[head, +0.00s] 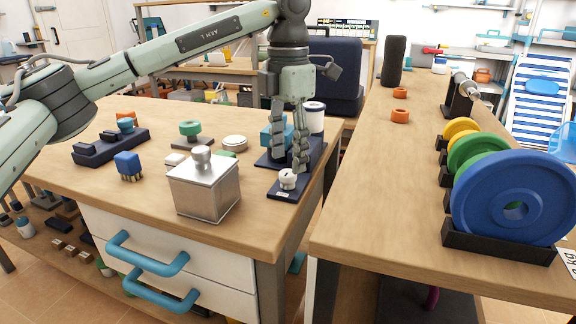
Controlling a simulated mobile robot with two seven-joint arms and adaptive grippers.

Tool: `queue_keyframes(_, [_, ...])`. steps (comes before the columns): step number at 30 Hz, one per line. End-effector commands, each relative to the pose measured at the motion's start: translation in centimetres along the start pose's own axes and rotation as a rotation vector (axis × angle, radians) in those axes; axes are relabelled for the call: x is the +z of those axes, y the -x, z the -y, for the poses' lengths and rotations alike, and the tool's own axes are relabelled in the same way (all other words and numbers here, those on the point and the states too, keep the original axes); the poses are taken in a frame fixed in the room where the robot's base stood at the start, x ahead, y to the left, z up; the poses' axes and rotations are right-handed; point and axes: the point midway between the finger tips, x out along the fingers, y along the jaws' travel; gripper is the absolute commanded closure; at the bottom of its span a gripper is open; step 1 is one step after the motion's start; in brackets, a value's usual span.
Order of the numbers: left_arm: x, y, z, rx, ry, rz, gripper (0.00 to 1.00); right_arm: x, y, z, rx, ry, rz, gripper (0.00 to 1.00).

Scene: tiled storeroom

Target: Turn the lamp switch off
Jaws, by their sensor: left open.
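A small dark plate with a white round knob, which looks like the lamp switch (287,181), lies near the right edge of the left wooden table (258,236). A small pale label is on the plate's front. My left gripper (290,162) points down just above the knob, with its fingers apart and nothing between them. I cannot tell whether a fingertip touches the knob. The knob's setting is too small to read. No lamp is clearly seen. My right gripper is out of view.
A metal box with a round-knobbed lid (204,187) stands left of the switch. A blue block (276,134) and a white cylinder (313,118) stand behind. Large coloured discs (513,200) stand on the right table. A narrow gap separates the tables.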

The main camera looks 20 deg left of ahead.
Motion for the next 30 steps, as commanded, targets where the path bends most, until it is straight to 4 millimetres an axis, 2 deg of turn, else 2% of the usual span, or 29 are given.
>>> queue_keyframes(1, [0.1, 1.3, 0.0, 0.001, 0.000, 0.004, 0.51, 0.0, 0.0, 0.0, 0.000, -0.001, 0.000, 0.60])
queue_keyframes(6, [0.1, 4.8, 0.0, 0.001, 0.000, 0.003, 0.51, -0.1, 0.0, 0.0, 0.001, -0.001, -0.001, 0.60])
queue_keyframes(12, [0.0, 7.6, 0.0, 0.001, 0.000, 0.001, 0.51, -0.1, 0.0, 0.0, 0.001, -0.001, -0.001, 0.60])
queue_keyframes(18, [0.0, 8.3, 0.0, 0.000, 0.000, 0.000, 0.51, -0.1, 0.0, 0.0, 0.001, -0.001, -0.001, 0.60])
queue_keyframes(30, [0.2, 8.1, 0.1, -0.012, -0.003, 0.008, 0.51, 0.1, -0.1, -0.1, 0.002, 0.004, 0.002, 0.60])
